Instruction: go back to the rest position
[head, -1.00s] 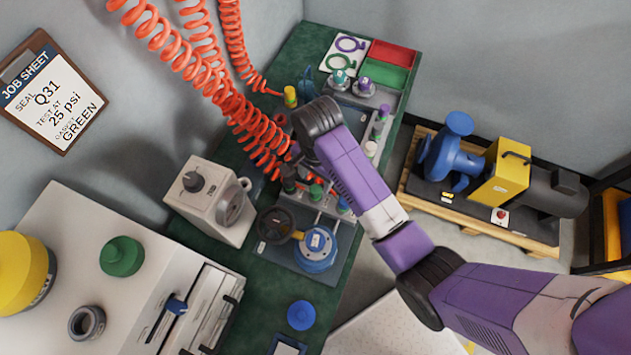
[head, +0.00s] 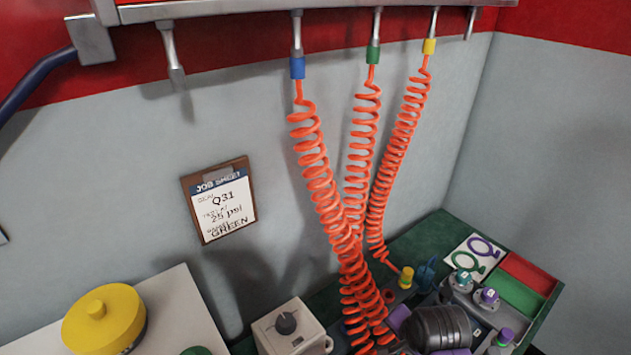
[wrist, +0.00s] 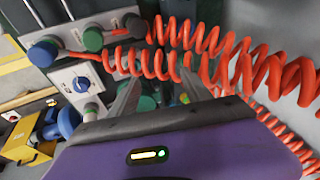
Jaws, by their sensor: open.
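My gripper (wrist: 160,92) is open in the wrist view, its two grey fingers pointing away over the bench fittings. Nothing clear shows held between them. Orange coiled hoses (wrist: 150,66) cross close beyond the fingertips; I cannot tell whether they touch. In the head view, a black joint and purple parts of my arm show at the bottom right, and the fingers cannot be made out there.
Orange coiled hoses (head: 325,185) hang from a rail (head: 230,8) to the green bench (head: 425,235). Red (head: 528,272) and green (head: 515,295) trays lie at right. A job sheet (head: 222,203) hangs on the wall.

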